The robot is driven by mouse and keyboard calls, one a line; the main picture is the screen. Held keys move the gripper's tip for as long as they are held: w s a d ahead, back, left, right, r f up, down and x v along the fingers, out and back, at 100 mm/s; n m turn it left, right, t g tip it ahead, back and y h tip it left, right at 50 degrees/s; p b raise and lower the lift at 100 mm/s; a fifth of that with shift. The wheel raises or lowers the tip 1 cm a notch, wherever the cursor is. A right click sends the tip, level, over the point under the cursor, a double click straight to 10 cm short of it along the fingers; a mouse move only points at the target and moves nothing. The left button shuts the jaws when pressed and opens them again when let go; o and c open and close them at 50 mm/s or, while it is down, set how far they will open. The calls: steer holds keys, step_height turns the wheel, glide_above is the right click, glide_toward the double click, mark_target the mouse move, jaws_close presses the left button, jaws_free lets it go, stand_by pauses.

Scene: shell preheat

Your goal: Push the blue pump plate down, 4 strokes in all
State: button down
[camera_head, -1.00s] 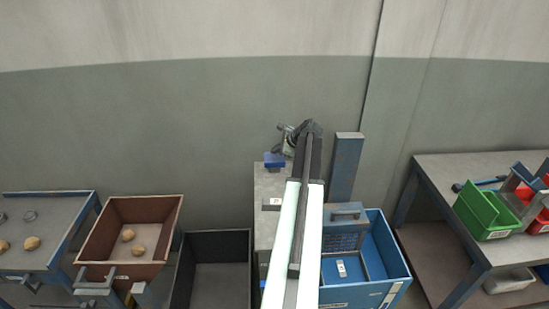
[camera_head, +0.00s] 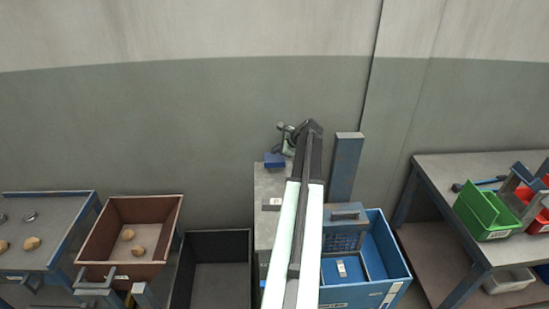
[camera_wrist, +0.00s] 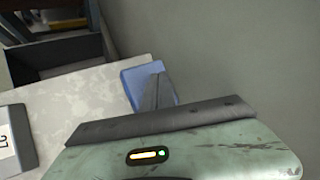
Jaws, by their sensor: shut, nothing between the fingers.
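The blue pump plate (camera_head: 274,160) is a small blue block at the far end of the grey bench top, left of my arm's end. It also shows in the wrist view (camera_wrist: 135,82), past my gripper's green body. My gripper (camera_head: 283,146) is shut and empty, right at the plate. In the wrist view its dark finger (camera_wrist: 153,91) overlaps the plate's right part. I cannot tell whether the fingertip touches the plate or hangs just above it. The finger and the green body hide part of the plate.
The grey bench top (camera_head: 267,185) carries a small labelled block (camera_head: 271,204). A blue post (camera_head: 346,165) stands right of my arm, with a blue crate (camera_head: 393,262) below. A dark bin (camera_head: 215,233) and brown box (camera_head: 172,207) are at left. The wall is close behind.

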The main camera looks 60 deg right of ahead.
mark_target(276, 157)
steer(key=shift+f+b, duration=0.45)
steer(key=shift+f+b, duration=1.65)
stand_by(1.4)
steer(key=shift+r, duration=0.1)
steer(key=shift+r+p, duration=2)
steer(key=shift+p, duration=0.1)
steer(key=shift+r, duration=0.1)
step_height(276, 157, up, 5)
steer(key=p, duration=0.5)
